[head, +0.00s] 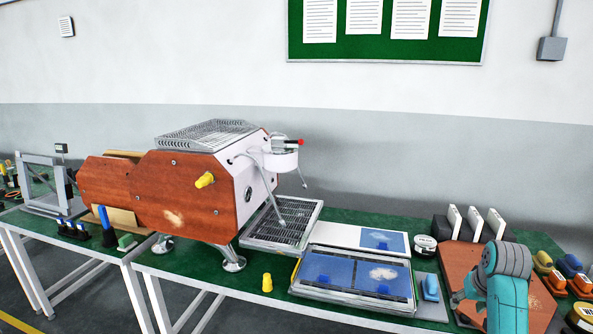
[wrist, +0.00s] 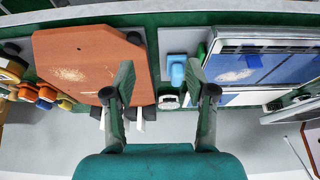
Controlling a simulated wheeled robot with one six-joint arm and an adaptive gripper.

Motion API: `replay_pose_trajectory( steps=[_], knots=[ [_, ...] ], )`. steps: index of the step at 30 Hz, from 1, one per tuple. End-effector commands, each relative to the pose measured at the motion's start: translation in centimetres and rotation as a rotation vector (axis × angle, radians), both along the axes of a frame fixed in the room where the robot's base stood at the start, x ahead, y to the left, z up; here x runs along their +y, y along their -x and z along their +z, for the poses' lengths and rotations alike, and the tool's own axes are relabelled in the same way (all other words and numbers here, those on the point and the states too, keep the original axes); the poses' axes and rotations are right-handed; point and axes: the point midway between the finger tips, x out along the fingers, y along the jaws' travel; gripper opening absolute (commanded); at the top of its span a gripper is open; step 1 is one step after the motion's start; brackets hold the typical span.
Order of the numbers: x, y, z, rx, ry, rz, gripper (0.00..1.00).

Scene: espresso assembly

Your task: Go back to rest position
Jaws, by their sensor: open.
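My gripper (wrist: 158,95) is open and empty in the wrist view, its two fingers spread wide apart. Below it lie a wooden panel (wrist: 82,62) with a pale dusty patch and a blue block (wrist: 177,72) on a grey plate. In the head view my teal arm stands at the right, in front of the wooden panel (head: 466,262); the fingertips are mostly hidden there. The espresso machine (head: 190,195), with wood side panels, a yellow knob (head: 205,180) and metal feet, stands on the table left of the arm.
A tray with blue panels (head: 352,277) and a drip grate (head: 283,226) lie between machine and arm. Right of the arm are several orange and blue blocks (head: 570,265). White upright pieces (head: 474,224) stand behind the panel. A yellow cap (head: 267,283) sits near the front edge.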

Motion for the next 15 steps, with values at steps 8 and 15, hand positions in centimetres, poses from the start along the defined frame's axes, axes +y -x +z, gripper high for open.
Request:
replay_pose_trajectory(
  steps=[8, 15],
  knots=[
    [1.2, 0.6, -3.1, -0.024, 0.008, 0.008, 0.56],
    [2.9, 1.7, -7.1, -0.061, 0.019, 0.018, 0.56]
  ],
)
